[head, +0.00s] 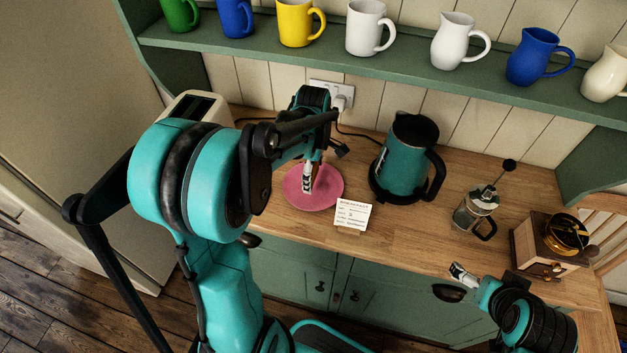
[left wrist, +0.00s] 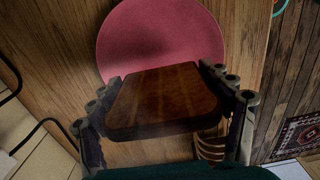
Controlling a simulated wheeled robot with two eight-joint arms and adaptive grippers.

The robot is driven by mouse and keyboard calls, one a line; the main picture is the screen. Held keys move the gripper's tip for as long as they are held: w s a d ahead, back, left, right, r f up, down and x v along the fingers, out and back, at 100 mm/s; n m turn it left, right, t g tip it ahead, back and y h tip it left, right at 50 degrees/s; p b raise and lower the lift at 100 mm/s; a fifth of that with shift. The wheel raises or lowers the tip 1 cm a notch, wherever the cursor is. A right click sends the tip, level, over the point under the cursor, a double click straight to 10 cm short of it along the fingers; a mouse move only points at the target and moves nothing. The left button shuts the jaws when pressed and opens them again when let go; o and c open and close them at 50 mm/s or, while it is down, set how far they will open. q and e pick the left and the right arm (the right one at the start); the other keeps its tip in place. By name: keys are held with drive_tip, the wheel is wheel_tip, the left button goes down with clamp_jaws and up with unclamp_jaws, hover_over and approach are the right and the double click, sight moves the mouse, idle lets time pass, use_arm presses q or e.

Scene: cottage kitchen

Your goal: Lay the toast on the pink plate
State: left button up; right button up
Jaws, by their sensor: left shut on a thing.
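The toast (left wrist: 162,98) is a dark brown slab, gripped between the two fingers of my left gripper (left wrist: 166,112) in the left wrist view. The pink plate (head: 325,198) lies flat on the wooden counter, and it also shows in the left wrist view (left wrist: 160,40) beyond the toast. In the head view my left gripper (head: 309,178) is over the plate, pointing down, and the toast is mostly hidden by it. I cannot tell how high the toast is above the plate. My right gripper (head: 464,274) is in front of the counter at the lower right, away from the plate.
A teal kettle (head: 400,165) stands just right of the plate, and a small breakfast card (head: 351,215) stands close to the plate's front right. A French press (head: 473,209) and a coffee grinder (head: 548,247) are farther right. A green shelf (head: 400,75) with mugs and jugs hangs above.

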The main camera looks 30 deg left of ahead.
use_arm(q)
drive_tip(key=shift+f+b, duration=0.4)
drive_tip(key=shift+f, duration=1.05)
drive_tip(key=shift+f, duration=0.1)
drive_tip(key=o, duration=0.7)
